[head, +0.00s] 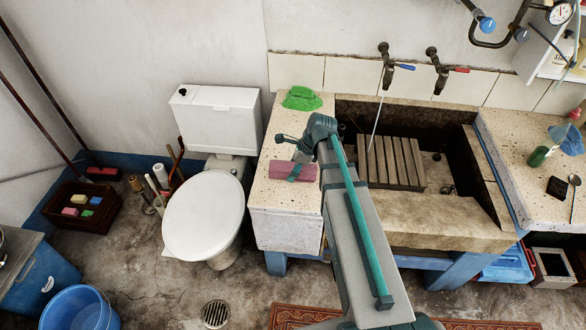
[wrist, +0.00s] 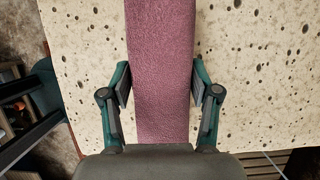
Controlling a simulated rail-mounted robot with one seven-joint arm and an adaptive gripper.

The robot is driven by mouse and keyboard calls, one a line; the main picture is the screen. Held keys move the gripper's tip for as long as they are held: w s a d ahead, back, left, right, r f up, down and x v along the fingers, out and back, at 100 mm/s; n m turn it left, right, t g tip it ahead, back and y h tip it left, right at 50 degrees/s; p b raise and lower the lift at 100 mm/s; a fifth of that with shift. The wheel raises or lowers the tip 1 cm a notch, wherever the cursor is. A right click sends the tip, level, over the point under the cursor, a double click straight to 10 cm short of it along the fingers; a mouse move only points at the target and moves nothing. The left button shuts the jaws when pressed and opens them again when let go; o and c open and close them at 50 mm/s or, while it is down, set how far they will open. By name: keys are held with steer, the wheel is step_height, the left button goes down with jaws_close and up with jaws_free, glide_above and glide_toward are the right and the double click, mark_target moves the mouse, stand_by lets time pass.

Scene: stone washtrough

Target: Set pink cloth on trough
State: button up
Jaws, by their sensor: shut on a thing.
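The pink cloth (head: 277,170) is a folded mauve strip over the speckled left ledge of the stone trough (head: 264,206), near its front end. It also shows in the wrist view (wrist: 160,45), running up the middle over the pale stone. My gripper (head: 293,172) is shut across the cloth's width. In the wrist view the two finger pads of my gripper (wrist: 160,86) press on its left and right edges. I cannot tell whether the cloth's underside touches the stone. My gripper hides the near end of the cloth in the wrist view.
A green cloth (head: 302,98) lies at the back of the ledge. A slatted wooden rack (head: 393,160) sits in the basin to the right, below two taps (head: 388,75). A toilet (head: 205,215) stands left of the ledge. Bare stone lies between the two cloths.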

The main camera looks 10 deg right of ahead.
steer(key=o, duration=1.3)
steer(key=b+v, duration=0.1)
steer(key=v, duration=1.1)
steer(key=shift+r+b, duration=0.1)
steer(key=shift+b, duration=0.3)
